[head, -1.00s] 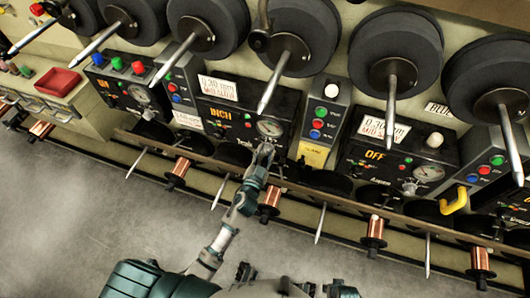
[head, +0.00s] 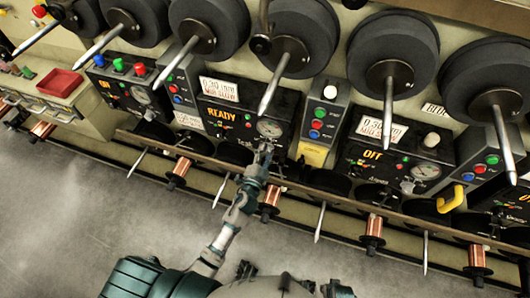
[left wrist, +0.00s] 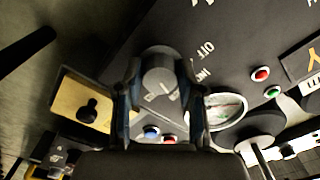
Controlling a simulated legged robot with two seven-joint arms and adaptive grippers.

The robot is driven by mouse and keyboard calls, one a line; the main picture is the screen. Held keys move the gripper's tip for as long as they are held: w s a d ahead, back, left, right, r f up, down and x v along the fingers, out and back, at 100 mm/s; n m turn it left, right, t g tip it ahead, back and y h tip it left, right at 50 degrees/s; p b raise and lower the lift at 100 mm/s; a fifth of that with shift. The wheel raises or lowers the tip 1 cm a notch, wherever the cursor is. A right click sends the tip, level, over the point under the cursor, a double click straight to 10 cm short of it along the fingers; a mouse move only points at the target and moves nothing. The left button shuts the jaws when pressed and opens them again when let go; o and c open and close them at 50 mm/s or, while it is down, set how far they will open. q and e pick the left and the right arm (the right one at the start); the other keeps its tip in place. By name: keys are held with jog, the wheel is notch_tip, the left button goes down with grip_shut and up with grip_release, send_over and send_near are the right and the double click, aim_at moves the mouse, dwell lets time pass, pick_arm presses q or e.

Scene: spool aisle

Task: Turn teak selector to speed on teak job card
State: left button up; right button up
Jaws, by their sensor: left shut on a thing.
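The teak panel (head: 285,105) is a black box in the middle of the head view, its name partly hidden by my gripper. Its orange display (head: 222,116) reads READY. The job card (head: 220,88) above it is white and appears to read 0.30 mm, MID SLOW. My left gripper (head: 265,146) is at the panel's lower edge below the gauge (head: 269,128). In the left wrist view, the round grey selector (left wrist: 159,76) sits between the two fingers, which are shut on it. OFF and part of INCH show beside it; other dial marks are hidden. My right gripper is not seen.
Another panel further right (head: 385,155) reads OFF. Long spindles and dark spools overhang above. A rail with copper spools (head: 271,198) runs below.

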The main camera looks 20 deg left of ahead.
pick_arm(q)
jog(key=shift+d+f, duration=0.1)
jog(key=o, duration=1.1)
jog(key=shift+o, duration=0.2)
jog(key=shift+s, duration=0.1)
jog(key=s, duration=1.1)
jog(key=shift+s, duration=0.4)
jog(key=shift+f, duration=0.1)
